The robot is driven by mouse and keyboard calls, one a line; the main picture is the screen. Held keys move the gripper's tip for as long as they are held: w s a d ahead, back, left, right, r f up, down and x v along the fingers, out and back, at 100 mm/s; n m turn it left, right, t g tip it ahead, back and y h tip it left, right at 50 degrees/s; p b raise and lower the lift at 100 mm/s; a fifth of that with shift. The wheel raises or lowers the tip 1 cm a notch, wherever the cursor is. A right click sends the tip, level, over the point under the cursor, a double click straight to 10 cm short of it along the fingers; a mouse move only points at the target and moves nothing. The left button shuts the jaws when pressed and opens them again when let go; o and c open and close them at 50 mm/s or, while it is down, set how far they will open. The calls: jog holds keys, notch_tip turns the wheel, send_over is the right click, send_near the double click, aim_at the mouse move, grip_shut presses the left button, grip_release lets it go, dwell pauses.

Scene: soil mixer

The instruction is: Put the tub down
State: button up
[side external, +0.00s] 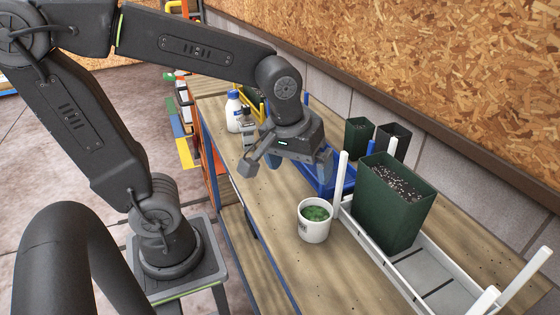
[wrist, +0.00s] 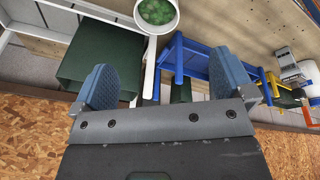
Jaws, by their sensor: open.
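A white tub (side external: 314,231) with green contents stands upright on the wooden bench (side external: 290,270), left of the white-framed rack. In the wrist view the tub (wrist: 157,14) shows at the top edge, partly cut off, beyond the fingers. My gripper (side external: 287,168) is open and empty, above the bench and apart from the tub, up and to its left in the side view. Both blue finger pads show spread wide in the wrist view (wrist: 165,82), with nothing between them.
A large dark green planter (side external: 394,205) of soil stands in the white rack (side external: 425,275), beside the tub. A blue crate (side external: 335,188) lies behind my gripper, with smaller dark pots (side external: 358,137) beyond.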

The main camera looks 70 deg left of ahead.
jog(key=s+r+m+t, duration=0.2)
jog(key=s+m, duration=0.3)
jog(key=m, duration=0.1)
jog(key=shift+s+r+m+t+h, duration=0.3)
jog(key=shift+s+r+m, duration=0.05)
jog(key=shift+m, duration=0.05)
dwell(0.8)
